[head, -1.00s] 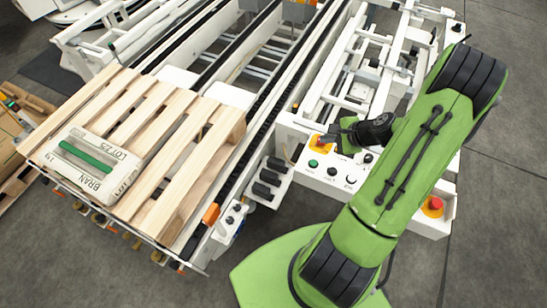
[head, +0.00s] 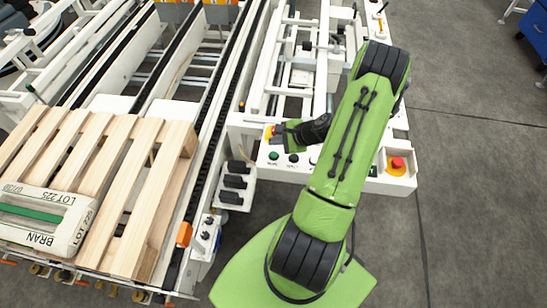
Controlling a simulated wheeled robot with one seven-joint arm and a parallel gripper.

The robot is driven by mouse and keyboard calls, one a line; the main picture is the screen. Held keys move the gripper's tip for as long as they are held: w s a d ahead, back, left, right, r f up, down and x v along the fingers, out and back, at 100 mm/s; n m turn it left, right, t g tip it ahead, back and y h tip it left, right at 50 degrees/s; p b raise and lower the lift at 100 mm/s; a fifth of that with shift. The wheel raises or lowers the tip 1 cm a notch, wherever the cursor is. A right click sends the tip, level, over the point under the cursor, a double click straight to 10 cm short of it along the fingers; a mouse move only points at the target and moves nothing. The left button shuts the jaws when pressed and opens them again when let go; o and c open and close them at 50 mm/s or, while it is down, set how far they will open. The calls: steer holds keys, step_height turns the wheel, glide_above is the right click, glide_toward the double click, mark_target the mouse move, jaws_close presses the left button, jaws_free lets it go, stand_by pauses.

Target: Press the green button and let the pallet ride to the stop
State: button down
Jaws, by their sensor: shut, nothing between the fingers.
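The green button (head: 273,156) is on the white control panel (head: 330,178), close to the panel's left end. My gripper (head: 283,134) is dark and shut, with nothing held. It is over the back left of the panel, just behind the green button and apart from it in the picture; its height above the panel is hard to tell. The wooden pallet (head: 115,150) lies on the conveyor at the left, with a white bran bag (head: 45,215) on it. The pallet's left edge is cut off. I cannot make out the stop.
A red mushroom button (head: 397,163) sits on the panel's right end. A yellow-orange part (head: 268,134) is partly hidden by my gripper. The conveyor rails (head: 215,100) run toward the back, empty beyond the pallet. Open grey floor (head: 470,200) lies at the right.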

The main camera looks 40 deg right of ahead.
mark_target(276, 156)
steer(key=shift+f+b, duration=1.35)
steer(key=shift+f, duration=0.9)
steer(key=shift+f, duration=0.1)
steer(key=shift+f+b, duration=0.3)
steer(key=shift+b, duration=0.05)
